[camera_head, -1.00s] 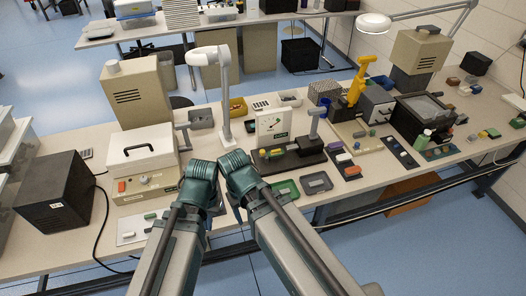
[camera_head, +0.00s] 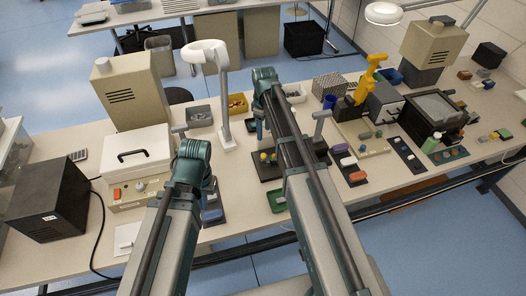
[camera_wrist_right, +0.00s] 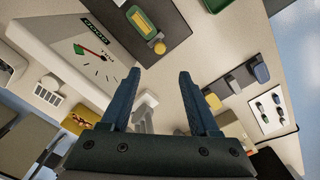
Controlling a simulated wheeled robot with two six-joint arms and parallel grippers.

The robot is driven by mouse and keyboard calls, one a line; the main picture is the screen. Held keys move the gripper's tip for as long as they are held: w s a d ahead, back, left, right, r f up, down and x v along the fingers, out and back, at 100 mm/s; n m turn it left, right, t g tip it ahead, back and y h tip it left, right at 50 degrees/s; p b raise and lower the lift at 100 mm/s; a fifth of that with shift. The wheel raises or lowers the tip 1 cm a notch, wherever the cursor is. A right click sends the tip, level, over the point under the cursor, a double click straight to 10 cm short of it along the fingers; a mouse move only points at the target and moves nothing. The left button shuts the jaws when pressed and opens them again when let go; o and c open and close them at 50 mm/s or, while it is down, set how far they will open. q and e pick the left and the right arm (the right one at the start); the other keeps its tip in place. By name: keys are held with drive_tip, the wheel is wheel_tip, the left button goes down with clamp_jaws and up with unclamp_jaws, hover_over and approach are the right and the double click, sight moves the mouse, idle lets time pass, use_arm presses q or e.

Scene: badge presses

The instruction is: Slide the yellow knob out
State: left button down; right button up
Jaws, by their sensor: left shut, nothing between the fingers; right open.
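A small yellow knob (camera_wrist_right: 160,47) is in the upper middle of the right wrist view, on a dark base (camera_wrist_right: 178,20) beside a green part with a yellow top (camera_wrist_right: 138,20). In the head view a small yellow round piece (camera_head: 264,156) shows on the dark base, left of my right arm. My right gripper (camera_wrist_right: 160,80) is open and empty; the knob appears beyond its fingertips, apart from them.
A white box with a dial (camera_wrist_right: 92,48) stands close by the base. A white lamp (camera_head: 205,54) stands behind, between my arms. A white lidded box (camera_head: 133,154) is at left; a yellow-handled press (camera_head: 371,74) is at right. A green tray (camera_head: 277,200) lies near the front edge.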

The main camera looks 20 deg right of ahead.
sight(263, 155)
use_arm(q)
wheel_tip(263, 155, down, 14)
drive_tip(key=b, duration=1.3)
drive_tip(key=shift+r, duration=0.15)
use_arm(e)
wheel_tip(263, 155, down, 14)
drive_tip(key=shift+r, duration=0.15)
drive_tip(key=shift+r, duration=0.1)
clamp_jaws()
